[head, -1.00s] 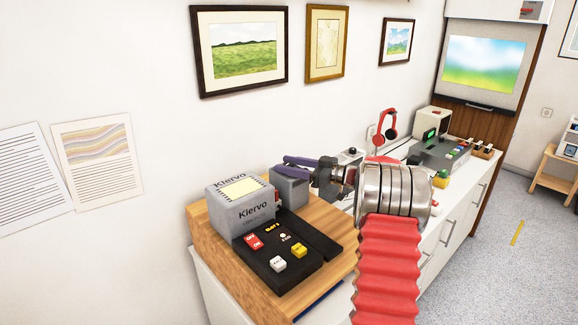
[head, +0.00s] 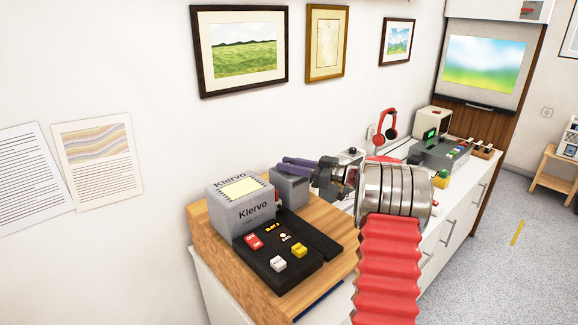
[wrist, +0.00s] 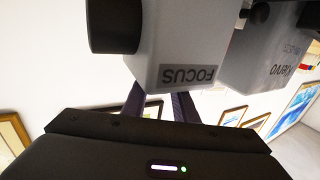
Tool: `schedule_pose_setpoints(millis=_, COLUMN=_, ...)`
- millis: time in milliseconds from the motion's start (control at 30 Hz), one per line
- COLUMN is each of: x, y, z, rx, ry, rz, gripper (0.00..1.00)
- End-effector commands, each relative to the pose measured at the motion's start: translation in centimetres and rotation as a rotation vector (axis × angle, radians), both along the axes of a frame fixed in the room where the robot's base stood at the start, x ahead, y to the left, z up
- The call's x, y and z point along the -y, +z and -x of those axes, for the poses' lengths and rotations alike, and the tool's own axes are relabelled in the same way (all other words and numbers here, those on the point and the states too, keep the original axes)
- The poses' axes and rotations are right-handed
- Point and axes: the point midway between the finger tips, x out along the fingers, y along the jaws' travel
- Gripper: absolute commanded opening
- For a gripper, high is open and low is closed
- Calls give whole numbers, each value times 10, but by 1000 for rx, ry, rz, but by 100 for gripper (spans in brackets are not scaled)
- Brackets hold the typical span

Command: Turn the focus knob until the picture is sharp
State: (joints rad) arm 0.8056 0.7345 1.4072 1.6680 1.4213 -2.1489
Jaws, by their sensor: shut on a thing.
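The picture on the screen (head: 484,64) at the back right is blurred, a soft blend of blue, white, yellow and green. A grey box (head: 291,188) stands behind the white-grey Kiervo unit (head: 240,205). In the wrist view a grey box with a FOCUS label (wrist: 188,76) appears upside down, with a black cylinder (wrist: 112,25) at its left. My gripper (head: 284,163) reaches left at the top of the grey box, with its purple fingers close together. In the wrist view the fingers run behind the FOCUS box, so the tips and the gripped focus knob are hidden.
A black panel (head: 300,245) with red, white and yellow buttons lies in front on the wooden stand (head: 222,262). Framed prints (head: 243,48) hang on the wall.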

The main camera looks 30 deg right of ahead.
Motion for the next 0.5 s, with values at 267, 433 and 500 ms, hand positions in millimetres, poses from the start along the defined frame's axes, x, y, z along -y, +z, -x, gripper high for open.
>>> schedule_pose_setpoints(millis=267, x=-1, y=0, z=0, rx=-1, ry=-62, rz=-1, gripper=4)
schedule_pose_setpoints(millis=433, x=-1, y=0, z=1, rx=-2, ry=-139, rz=-1, gripper=4)
schedule_pose_setpoints(millis=500, x=-1, y=1, z=1, rx=-1, ry=-179, rz=0, gripper=4)
